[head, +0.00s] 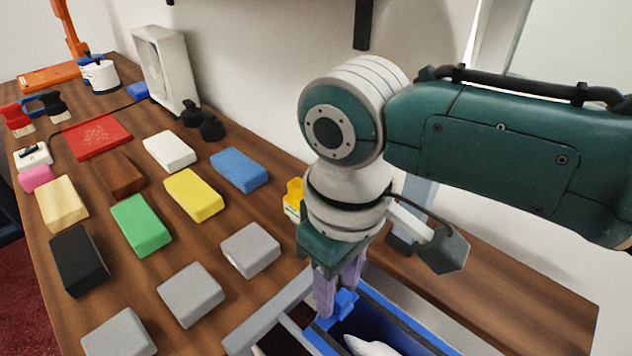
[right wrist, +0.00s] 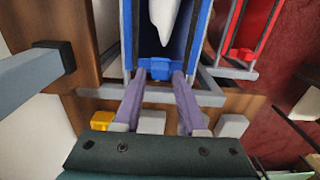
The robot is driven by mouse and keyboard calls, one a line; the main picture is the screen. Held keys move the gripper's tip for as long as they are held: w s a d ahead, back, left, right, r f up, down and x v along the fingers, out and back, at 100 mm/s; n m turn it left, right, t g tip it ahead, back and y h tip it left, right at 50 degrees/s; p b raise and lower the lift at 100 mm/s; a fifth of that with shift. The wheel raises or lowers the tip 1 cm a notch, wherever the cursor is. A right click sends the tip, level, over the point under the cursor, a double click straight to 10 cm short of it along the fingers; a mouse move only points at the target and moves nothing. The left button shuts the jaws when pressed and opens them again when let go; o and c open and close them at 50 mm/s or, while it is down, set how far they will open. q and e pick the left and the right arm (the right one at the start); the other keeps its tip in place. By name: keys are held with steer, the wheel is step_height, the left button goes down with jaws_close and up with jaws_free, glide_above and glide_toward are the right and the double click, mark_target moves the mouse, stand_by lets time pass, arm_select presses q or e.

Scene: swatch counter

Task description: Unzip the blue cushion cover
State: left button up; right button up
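The blue cushion cover (head: 405,326) is a long blue-walled pocket lying in a grey frame at the lower middle of the head view. It is parted, and white filling (head: 365,346) shows inside. In the right wrist view its blue wall (right wrist: 203,30) runs away from me. A blue pull tab (right wrist: 158,70) sits across its near end. Exact finger contact is hard to see. My left gripper is not in view.
A red cover (right wrist: 254,25) with its own tab lies right of the blue one in the wrist view. On the wooden counter are coloured blocks, including a grey one (head: 250,249), and a yellow item (head: 293,200) beside my right wrist. A grey post (right wrist: 35,68) stands left.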

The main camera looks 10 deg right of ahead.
steer(key=shift+o, duration=1.1)
step_height(320, 180, up, 10)
steer(key=p, duration=0.1)
steer(key=shift+s+f, duration=0.1)
steer(key=shift+s, duration=0.05)
